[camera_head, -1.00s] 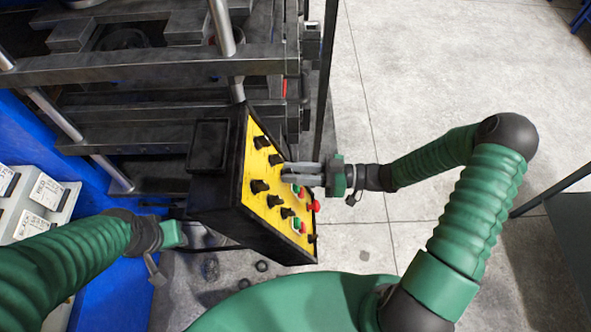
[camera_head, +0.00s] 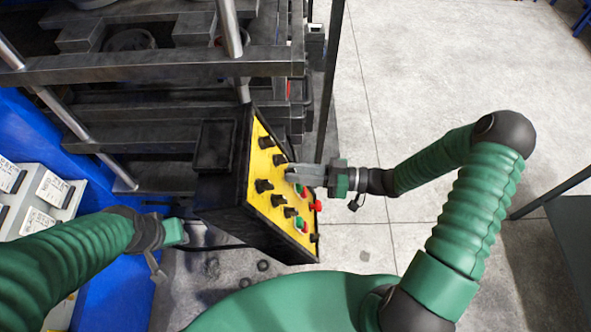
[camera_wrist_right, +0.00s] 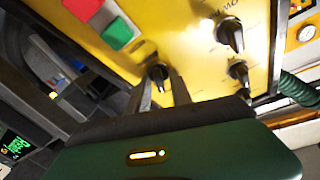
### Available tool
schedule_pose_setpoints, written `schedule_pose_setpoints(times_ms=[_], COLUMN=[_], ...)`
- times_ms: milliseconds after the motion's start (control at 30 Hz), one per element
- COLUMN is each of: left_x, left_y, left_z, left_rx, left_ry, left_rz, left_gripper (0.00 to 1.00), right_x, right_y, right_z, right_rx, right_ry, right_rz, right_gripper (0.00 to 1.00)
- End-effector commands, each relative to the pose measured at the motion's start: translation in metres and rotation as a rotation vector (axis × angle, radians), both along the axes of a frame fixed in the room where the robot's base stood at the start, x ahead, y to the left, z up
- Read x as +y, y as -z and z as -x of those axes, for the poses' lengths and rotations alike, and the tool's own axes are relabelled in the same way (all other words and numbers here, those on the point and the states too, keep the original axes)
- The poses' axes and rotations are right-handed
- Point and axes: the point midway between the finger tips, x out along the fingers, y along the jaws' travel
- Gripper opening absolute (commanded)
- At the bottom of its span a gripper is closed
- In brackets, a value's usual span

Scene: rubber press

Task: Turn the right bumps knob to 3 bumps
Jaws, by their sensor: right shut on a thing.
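The yellow control panel (camera_head: 258,198) carries several black knobs and stands at the front of the press. My right gripper (camera_head: 289,174) reaches in from the right, with its fingertips at the panel face. In the right wrist view, its fingers are closed around a black knob (camera_wrist_right: 158,73). The knob's label and bump setting cannot be read. Two other black knobs, an upper one (camera_wrist_right: 229,34) and a lower one (camera_wrist_right: 239,72), show to the right in that view. My left gripper (camera_head: 175,232) is left of the panel, apart from it, and its fingers are not clear.
A red button (camera_head: 316,206) and a green button (camera_head: 300,190) sit close to the right gripper. The dark press frame (camera_head: 160,68) stands behind the panel. A thin dark post (camera_head: 329,90) rises behind the right gripper. Open floor (camera_head: 440,60) lies to the right.

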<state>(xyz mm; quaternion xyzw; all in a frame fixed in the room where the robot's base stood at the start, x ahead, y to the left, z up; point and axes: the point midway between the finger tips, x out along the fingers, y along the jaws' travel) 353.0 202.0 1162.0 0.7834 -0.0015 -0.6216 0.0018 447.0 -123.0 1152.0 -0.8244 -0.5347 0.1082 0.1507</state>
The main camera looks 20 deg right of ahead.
Motion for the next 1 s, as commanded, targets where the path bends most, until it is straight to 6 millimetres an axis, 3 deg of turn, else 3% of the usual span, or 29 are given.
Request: schedule_pose_setpoints(times_ms=[500, 1000], left_x=[0.0, 0.0], left_y=[-0.03, -0.034], left_z=[0.0, 0.0], left_rx=[0.0, 0.0], left_ry=[0.0, 0.0], left_rz=[0.0, 0.0], left_gripper=[0.36, 0.36], right_x=[-0.003, -0.003], right_y=[0.0, 0.002], right_z=[0.001, 0.001], right_rx=[0.3, 0.367], right_ry=[0.119, 0.146], right_rz=[-0.078, -0.099], right_gripper=[0.0, 0.0])
